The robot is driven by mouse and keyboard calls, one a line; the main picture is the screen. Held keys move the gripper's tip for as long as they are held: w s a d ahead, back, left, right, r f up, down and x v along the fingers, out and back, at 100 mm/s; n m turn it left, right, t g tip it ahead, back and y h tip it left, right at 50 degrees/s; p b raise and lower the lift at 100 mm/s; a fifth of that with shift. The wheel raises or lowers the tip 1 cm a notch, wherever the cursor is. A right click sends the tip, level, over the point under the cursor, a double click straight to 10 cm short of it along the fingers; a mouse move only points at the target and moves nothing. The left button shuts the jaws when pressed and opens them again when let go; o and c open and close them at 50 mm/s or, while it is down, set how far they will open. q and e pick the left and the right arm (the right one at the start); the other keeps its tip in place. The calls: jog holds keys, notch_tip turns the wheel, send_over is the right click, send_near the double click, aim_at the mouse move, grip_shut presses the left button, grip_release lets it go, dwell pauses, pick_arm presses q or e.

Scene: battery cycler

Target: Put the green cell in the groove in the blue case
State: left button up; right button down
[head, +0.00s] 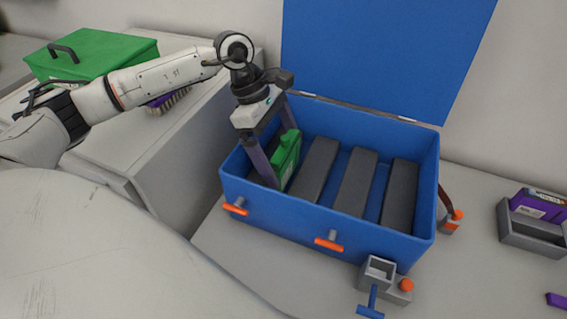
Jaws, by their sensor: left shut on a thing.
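The blue case (275,218) stands open on the grey bench, its lid (385,55) raised at the back. Inside, several dark grey ribs (355,182) run front to back with grooves between them. My left gripper (274,168) reaches down into the left part of the case and is shut on the green cell (287,157). The cell is upright, left of the leftmost visible rib (315,170). Its lower end is partly hidden by a finger and the case's front wall, so I cannot tell whether it rests on the groove floor. My right gripper is not in view.
A green box with a handle (95,55) and a purple brush-like item (167,101) sit on the grey cabinet at left. A grey clamp-like fixture (383,279) stands before the case. A grey tray with a purple block (538,204) lies at right. Orange latches (329,243) stick out in front.

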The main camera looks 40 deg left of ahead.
pick_arm(q)
notch_tip(320, 180, down, 3)
jog(key=shift+w+f+p, duration=0.1)
jog(key=shift+f+p, duration=0.1)
jog(key=shift+p, duration=0.1)
jog(key=shift+f, duration=0.1)
jog(key=shift+f, duration=0.1)
jog(key=o, duration=1.3)
jog(key=shift+a+r, duration=0.15)
jog(key=shift+r, duration=0.15)
jog(key=b+v, duration=0.2)
jog(key=v, duration=0.9)
jog(key=shift+r, duration=0.25)
